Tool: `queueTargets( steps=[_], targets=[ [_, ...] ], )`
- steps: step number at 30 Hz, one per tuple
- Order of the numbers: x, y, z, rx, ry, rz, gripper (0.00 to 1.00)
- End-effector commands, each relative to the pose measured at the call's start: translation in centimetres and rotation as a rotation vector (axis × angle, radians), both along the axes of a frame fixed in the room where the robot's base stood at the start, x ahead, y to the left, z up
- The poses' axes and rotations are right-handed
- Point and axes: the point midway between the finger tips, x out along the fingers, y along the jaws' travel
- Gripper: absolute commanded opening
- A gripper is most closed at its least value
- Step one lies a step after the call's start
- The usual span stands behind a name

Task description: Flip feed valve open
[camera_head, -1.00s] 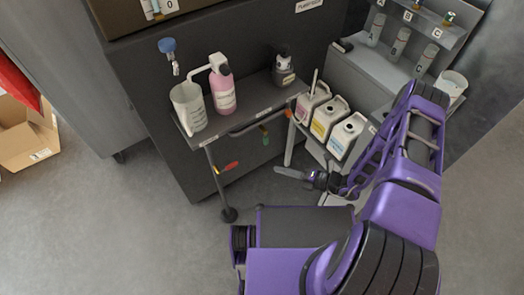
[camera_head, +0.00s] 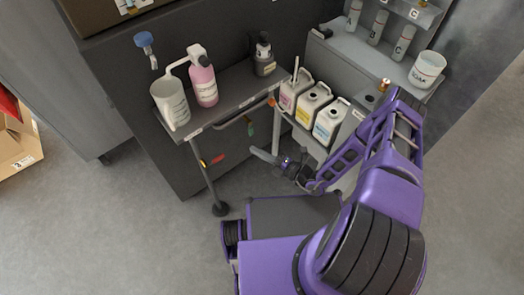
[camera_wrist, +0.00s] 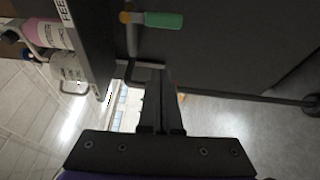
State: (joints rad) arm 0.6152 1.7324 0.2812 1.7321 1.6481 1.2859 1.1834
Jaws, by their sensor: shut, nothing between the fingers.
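A green valve handle (camera_head: 250,128) hangs under the front edge of the dark shelf. In the wrist view the green handle (camera_wrist: 163,20) has an orange end and sits by a grey pipe. A label beginning "FEE" (camera_wrist: 65,10) is on the shelf edge near it. A red handle (camera_head: 217,159) is lower left in the head view. My gripper (camera_head: 260,154) is below the green handle, apart from it. In the wrist view my gripper (camera_wrist: 160,80) has its fingers shut and empty, with the green handle beyond the tips. An orange bit (camera_wrist: 181,97) is partly hidden behind the fingers.
The shelf (camera_head: 232,92) holds a white jug (camera_head: 170,102), a pink bottle (camera_head: 203,82) and a dark bottle (camera_head: 263,60). A shelf leg (camera_head: 207,180) stands at the left. Jerrycans (camera_head: 312,104) stand right of the handles.

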Motion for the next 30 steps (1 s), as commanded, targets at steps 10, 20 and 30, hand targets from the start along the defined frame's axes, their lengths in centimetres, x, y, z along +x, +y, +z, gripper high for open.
queueTargets(
  steps=[10, 20, 30],
  targets=[
    [4.4, 4.7, -0.1, -0.004, -0.002, -0.001, 0.0],
    [6.1, 2.0, 0.1, -0.001, -0.001, 0.001, 0.0],
    [6.1, 1.9, 0.1, -0.001, -0.001, 0.001, 0.0]
  ],
)
